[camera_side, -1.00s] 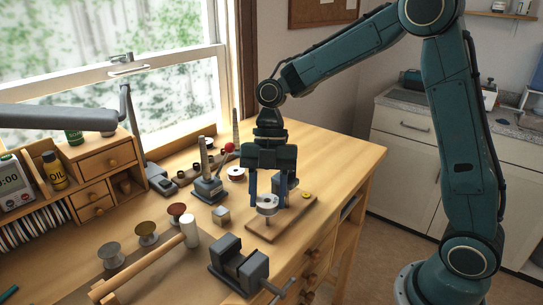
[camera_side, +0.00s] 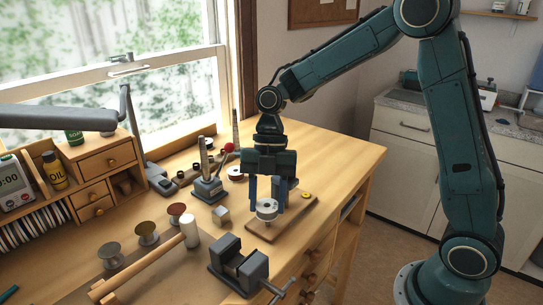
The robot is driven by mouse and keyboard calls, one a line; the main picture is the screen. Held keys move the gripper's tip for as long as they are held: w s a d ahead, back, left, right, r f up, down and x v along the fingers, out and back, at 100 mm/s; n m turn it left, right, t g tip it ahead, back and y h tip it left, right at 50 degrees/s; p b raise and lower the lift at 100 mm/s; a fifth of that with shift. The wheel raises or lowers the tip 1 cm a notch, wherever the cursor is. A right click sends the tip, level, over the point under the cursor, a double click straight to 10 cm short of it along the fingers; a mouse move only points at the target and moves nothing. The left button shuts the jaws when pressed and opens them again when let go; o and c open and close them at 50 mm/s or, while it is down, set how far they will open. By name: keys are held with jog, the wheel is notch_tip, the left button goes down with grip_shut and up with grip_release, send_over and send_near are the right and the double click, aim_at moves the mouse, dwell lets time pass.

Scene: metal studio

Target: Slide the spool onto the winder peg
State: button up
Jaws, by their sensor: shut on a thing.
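A light grey spool (camera_side: 266,214) is between the two fingers of my gripper (camera_side: 267,206), which is shut on it. The spool is upright, with its round top face showing, above the left part of a wooden base board (camera_side: 292,224). A dark upright part of the winder (camera_side: 292,184) stands behind the gripper, mostly hidden by it. A small yellow knob (camera_side: 306,196) is at the board's right end. I cannot make out the winder peg. I cannot tell whether the spool touches the board or the peg.
A grey vise (camera_side: 240,264) and a pale mallet (camera_side: 189,230) lie in front. Several spools, such as a copper one (camera_side: 177,213), stand at left. The bench is clear at right.

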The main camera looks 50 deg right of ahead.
jog(key=shift+s+d+f, duration=0.1)
jog(key=shift+s+f, duration=0.05)
jog(key=shift+f, duration=0.55)
jog(key=shift+s+f, duration=0.1)
jog(key=shift+f, duration=0.6)
jog(key=o, duration=1.1)
jog(key=shift+c, duration=0.2)
jog(key=shift+r, duration=0.1)
jog(key=shift+w+r, duration=0.15)
jog(key=shift+r, duration=0.6)
notch_tip(320, 180, up, 12)
jog(key=w+d+m+t, duration=0.2)
jog(key=w+d+m, duration=0.4)
jog(key=w+d, duration=0.4)
jog(key=shift+w+d+y, duration=0.35)
jog(key=shift+d+y, duration=0.05)
jog(key=shift+d, duration=0.35)
jog(key=shift+a+r, duration=0.1)
jog(key=shift+r, duration=0.05)
